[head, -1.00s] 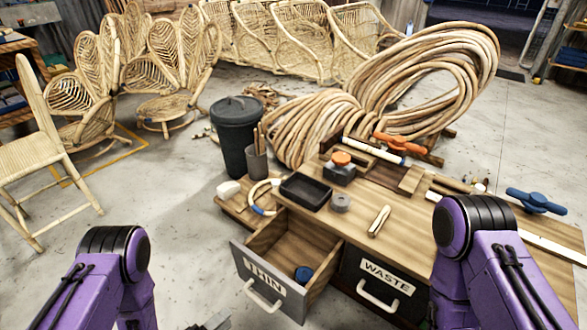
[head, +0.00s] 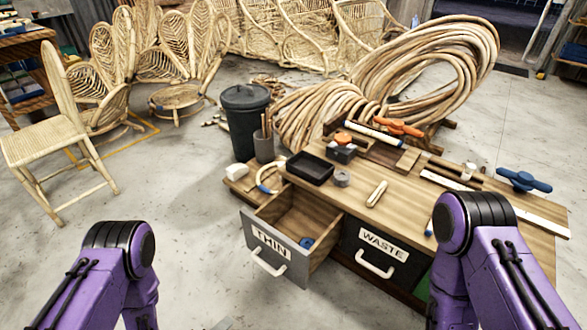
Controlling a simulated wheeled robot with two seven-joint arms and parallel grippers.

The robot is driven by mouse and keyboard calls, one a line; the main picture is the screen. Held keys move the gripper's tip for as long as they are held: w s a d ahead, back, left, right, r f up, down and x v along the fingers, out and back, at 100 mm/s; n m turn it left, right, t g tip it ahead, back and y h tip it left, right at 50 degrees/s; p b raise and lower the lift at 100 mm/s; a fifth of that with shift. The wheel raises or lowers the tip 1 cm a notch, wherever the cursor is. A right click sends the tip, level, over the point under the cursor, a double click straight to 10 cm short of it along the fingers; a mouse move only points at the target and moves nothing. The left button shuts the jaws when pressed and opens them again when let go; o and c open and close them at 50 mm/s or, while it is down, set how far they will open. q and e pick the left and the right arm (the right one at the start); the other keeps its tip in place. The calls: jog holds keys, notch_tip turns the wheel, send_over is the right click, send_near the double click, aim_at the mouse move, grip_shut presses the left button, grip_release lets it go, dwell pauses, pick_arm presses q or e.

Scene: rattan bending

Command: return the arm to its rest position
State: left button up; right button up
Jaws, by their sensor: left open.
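My left arm (head: 112,270) comes in at the lower left, purple with a black joint cap. Only a grey sliver of my left gripper (head: 224,324) shows at the bottom edge, low over the floor and left of the open drawer. It is open; its fingertips are cut off by the frame. I see nothing held in the visible part. My right arm (head: 490,260) is at the lower right, overlapping the bench; its gripper is out of view.
The workbench (head: 410,215) has its THIN drawer (head: 270,247) pulled out, with a blue roll (head: 307,242) inside. The WASTE drawer (head: 380,252) is shut. A black bin (head: 245,120) stands behind. Floor between my left arm and the drawer is clear.

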pick_arm(q)
jog(key=s+a+f+g+y+b, duration=0.4)
jog(key=s+a+f+y+b, duration=0.1)
jog(key=s, duration=0.2)
jog(key=s+a+f+g+y+b, duration=0.4)
jog(key=s+a+f+y+b, duration=0.15)
jog(key=s, duration=0.25)
notch_tip(320, 180, up, 37)
jog(key=p, duration=3.7)
jog(key=shift+w+m, duration=0.3)
jog(key=shift+m, duration=0.1)
